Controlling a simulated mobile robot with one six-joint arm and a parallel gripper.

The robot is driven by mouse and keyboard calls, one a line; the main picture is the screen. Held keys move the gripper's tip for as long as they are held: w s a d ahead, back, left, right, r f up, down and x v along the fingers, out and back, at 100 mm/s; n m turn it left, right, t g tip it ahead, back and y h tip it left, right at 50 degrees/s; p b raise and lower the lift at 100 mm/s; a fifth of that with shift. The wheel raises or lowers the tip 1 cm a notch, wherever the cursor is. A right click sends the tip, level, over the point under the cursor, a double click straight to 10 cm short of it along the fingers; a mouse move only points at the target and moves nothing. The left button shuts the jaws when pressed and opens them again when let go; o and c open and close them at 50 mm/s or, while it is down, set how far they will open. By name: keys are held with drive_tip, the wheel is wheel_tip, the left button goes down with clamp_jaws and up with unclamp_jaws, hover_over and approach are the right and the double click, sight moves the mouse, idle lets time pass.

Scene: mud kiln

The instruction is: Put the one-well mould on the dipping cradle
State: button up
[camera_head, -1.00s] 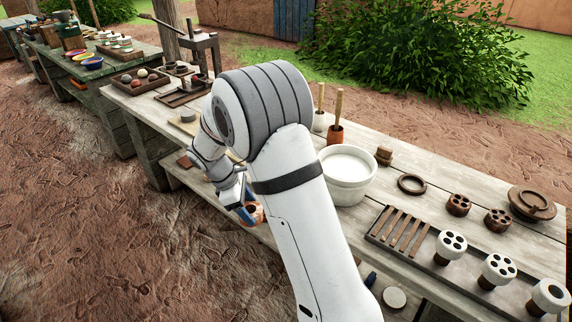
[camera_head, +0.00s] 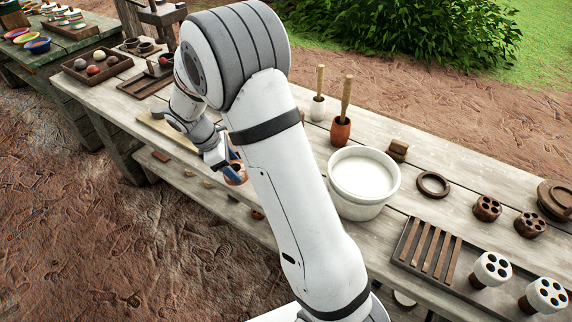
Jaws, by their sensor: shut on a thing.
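My gripper (camera_head: 228,166) is beyond my arm link, near the front edge of the long wooden table. The piece is held clear of the bowl and the other tools. A slatted wooden rack (camera_head: 428,252) in a shallow tray lies on the table to the right and may be the dipping cradle. No mould sits on its slats.
A white bowl of pale liquid (camera_head: 362,175) stands between my arm and the rack. Brown moulds (camera_head: 487,208) and white moulds (camera_head: 492,268) stand at right. A tray of balls (camera_head: 97,66) is at left.

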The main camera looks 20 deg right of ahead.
drive_tip(key=s+d, duration=0.1)
drive_tip(key=d, duration=0.4)
drive_tip(key=s+d+p, duration=0.1)
drive_tip(key=d, duration=0.4)
drive_tip(key=s+d, duration=0.1)
drive_tip(key=d, duration=0.4)
drive_tip(key=shift+f, duration=1.85)
drive_tip(key=o, duration=1.1)
drive_tip(key=shift+o, duration=0.2)
drive_tip(key=shift+r+p, duration=0.15)
drive_tip(key=shift+p, duration=0.15)
drive_tip(key=v, duration=1.2)
drive_tip(key=s+a+r+m+t+y, duration=0.2)
drive_tip(key=s+r+m, duration=0.2)
drive_tip(key=s+m, duration=0.4)
drive_tip(key=s+a+r+m+t+y, duration=0.1)
drive_tip(key=s+r+m, duration=0.4)
drive_tip(key=s, duration=0.8)
drive_tip(key=shift+s+a+m+t+y, duration=0.4)
drive_tip(key=shift+a+m+y, duration=0.55)
drive_tip(key=shift+m, duration=0.45)
